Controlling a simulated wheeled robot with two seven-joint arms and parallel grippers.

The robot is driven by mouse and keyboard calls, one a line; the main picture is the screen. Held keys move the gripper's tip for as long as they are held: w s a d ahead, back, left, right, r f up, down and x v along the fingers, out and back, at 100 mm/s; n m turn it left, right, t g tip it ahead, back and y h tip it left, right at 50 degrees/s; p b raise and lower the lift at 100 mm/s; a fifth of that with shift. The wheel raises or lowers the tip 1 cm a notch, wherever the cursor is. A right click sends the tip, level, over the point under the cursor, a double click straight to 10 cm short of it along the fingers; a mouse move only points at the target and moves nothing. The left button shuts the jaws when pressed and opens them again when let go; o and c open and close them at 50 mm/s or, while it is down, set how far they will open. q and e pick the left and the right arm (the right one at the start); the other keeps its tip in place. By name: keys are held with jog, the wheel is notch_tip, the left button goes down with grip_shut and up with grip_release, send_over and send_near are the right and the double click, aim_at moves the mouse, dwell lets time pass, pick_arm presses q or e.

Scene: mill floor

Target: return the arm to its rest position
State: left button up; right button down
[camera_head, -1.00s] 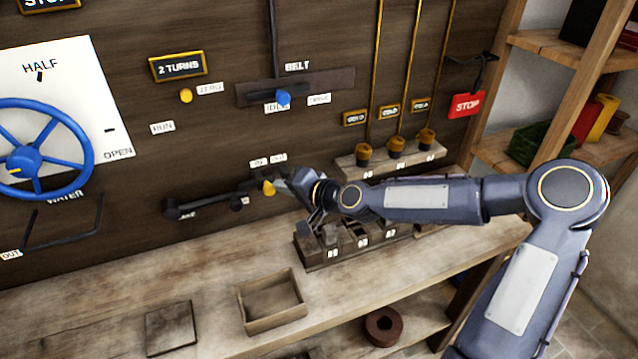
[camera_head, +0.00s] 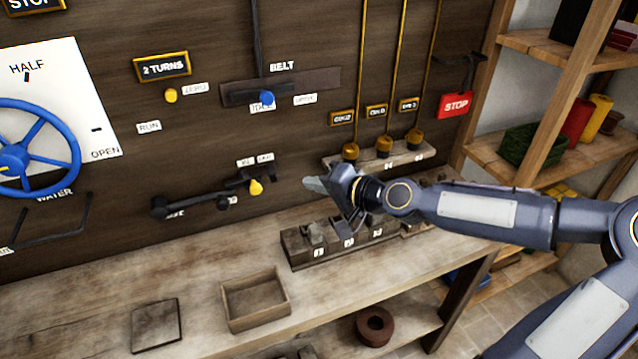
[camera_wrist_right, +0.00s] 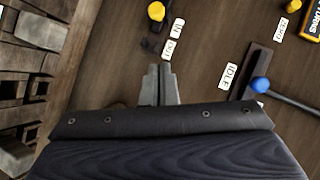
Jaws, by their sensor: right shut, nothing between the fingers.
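My right arm reaches in from the right in the head view. My right gripper (camera_head: 312,185) is shut and empty, in front of the panel above the wooden bench. It is to the right of the yellow-knobbed lever (camera_head: 256,187) and apart from it. In the right wrist view the two grey fingers (camera_wrist_right: 158,84) are together with nothing between them. The yellow knob (camera_wrist_right: 156,11) shows there ahead of the fingers, beside the IN and OUT labels. My left gripper is in neither view.
A slotted wooden block (camera_head: 300,256) stands on the bench (camera_head: 90,290) below my gripper. An open wooden box (camera_head: 255,315) is nearer. Shelves (camera_head: 480,150) stand at right.

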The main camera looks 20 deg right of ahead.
jog(key=shift+s+d+r, duration=0.15)
jog(key=shift+s+d, duration=0.1)
jog(key=shift+s, duration=0.1)
dwell(0.3)
